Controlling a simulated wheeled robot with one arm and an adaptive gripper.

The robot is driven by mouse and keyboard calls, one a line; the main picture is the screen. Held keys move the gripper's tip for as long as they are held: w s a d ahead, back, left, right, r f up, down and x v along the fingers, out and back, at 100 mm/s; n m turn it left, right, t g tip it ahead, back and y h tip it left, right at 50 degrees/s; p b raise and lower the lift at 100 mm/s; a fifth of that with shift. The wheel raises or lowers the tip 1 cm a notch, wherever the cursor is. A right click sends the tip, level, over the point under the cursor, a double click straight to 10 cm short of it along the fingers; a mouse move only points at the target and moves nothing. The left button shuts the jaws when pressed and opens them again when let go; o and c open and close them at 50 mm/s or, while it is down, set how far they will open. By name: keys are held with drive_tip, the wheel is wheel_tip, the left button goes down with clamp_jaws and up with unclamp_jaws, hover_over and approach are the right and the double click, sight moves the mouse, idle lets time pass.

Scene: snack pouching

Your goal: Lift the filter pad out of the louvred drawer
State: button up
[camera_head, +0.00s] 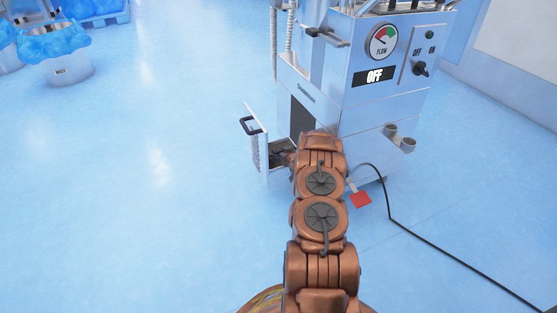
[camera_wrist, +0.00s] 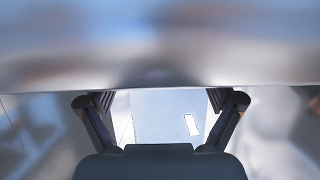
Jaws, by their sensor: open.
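The louvred drawer (camera_head: 258,146) sticks out from the lower left of the steel machine. Its slatted front has a dark handle (camera_head: 250,125). My arm reaches down to the drawer and hides much of its inside. My gripper is mostly hidden by the arm in the head view; dark parts show just inside the drawer opening. In the wrist view my gripper (camera_wrist: 160,102) is open, its two dark fingers wide apart. A pale surface with a small white rectangle shows between them. I cannot make out the filter pad in either view.
The machine (camera_head: 350,115) stands close to my arm, its display reading OFF. A blurred metal surface fills the top of the wrist view. A red tag (camera_head: 361,200) and a black cable (camera_head: 430,246) are at right.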

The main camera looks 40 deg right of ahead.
sight(280, 151)
drive_tip(key=b+x, duration=0.1)
drive_tip(key=x, duration=0.1)
drive_tip(key=shift+w+d+f, duration=0.2)
drive_tip(key=shift+w+f, duration=0.05)
drive_tip(key=shift+f, duration=0.1)
drive_tip(key=shift+w+d, duration=0.15)
drive_tip(key=shift+w, duration=0.25)
drive_tip(key=c, duration=1.4)
drive_tip(key=shift+r, duration=0.15)
wheel_tip(280, 151, up, 28)
drive_tip(key=p, duration=1)
